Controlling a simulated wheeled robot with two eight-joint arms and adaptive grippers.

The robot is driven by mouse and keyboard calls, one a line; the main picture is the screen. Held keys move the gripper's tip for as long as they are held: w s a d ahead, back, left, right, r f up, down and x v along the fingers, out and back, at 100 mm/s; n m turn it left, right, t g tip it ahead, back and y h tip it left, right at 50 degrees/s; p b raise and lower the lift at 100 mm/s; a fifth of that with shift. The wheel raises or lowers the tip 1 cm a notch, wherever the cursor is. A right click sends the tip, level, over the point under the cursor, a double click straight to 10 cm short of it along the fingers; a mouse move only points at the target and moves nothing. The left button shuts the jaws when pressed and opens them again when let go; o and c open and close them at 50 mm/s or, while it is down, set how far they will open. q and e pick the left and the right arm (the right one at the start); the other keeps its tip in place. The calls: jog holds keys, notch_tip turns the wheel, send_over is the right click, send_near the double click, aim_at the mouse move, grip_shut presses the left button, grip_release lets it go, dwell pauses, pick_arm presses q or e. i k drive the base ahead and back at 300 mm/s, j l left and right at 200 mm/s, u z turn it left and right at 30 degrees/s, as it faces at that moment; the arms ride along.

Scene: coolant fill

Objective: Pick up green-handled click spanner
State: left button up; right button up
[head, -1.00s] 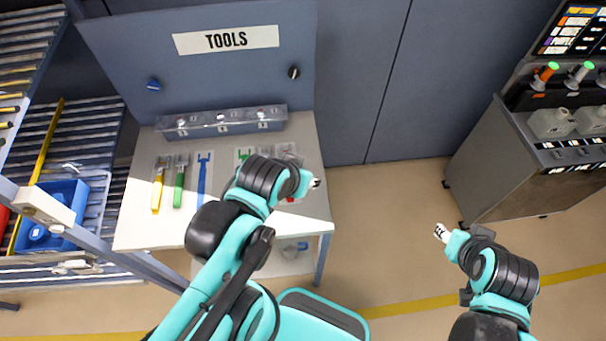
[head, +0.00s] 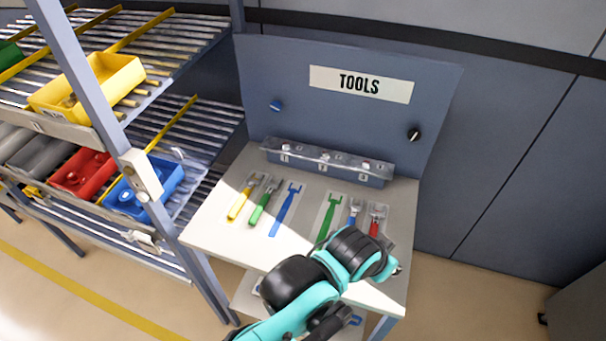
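On the tool table (head: 225,235) lie two green tools. One has a green handle and a grey metal head (head: 262,206), between the yellow-handled and blue tools. The other is all green with a forked end (head: 329,216), right of the blue tool; its lower end is near my arm. The metal-headed one fits the green-handled spanner, though its head is small in view. My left gripper (head: 397,270) is at the table's right edge, right of both green tools and apart from them. Its fingers are tiny and mostly hidden by my arm. My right gripper is out of view.
A yellow-handled tool (head: 240,202), a blue forked tool (head: 285,212), a blue-handled tool (head: 354,212) and a red-handled one (head: 376,222) share the table. A clear lidded box (head: 330,163) stands behind, below the TOOLS panel (head: 360,84). Left is a roller rack with bins (head: 85,172).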

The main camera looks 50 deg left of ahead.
aim_at(263, 203)
jog(key=u, duration=0.4)
jog(key=j+u, duration=0.1)
jog(key=u, duration=1.15)
jog(key=j+u, duration=0.1)
jog(key=u, duration=0.3)
jog(key=k+l+z, duration=0.15)
jog(key=k+z, duration=0.15)
jog(key=k, duration=0.3)
jog(key=i+j+z, duration=0.1)
jog(key=z, duration=0.3)
jog(key=j+z, duration=0.25)
jog(key=z, duration=0.15)
jog(key=i+j+z, duration=0.1)
jog(key=j+z, duration=0.15)
jog(key=z, duration=0.15)
jog(key=j+z, duration=0.2)
jog(key=z, duration=0.15)
jog(key=j, duration=1.4)
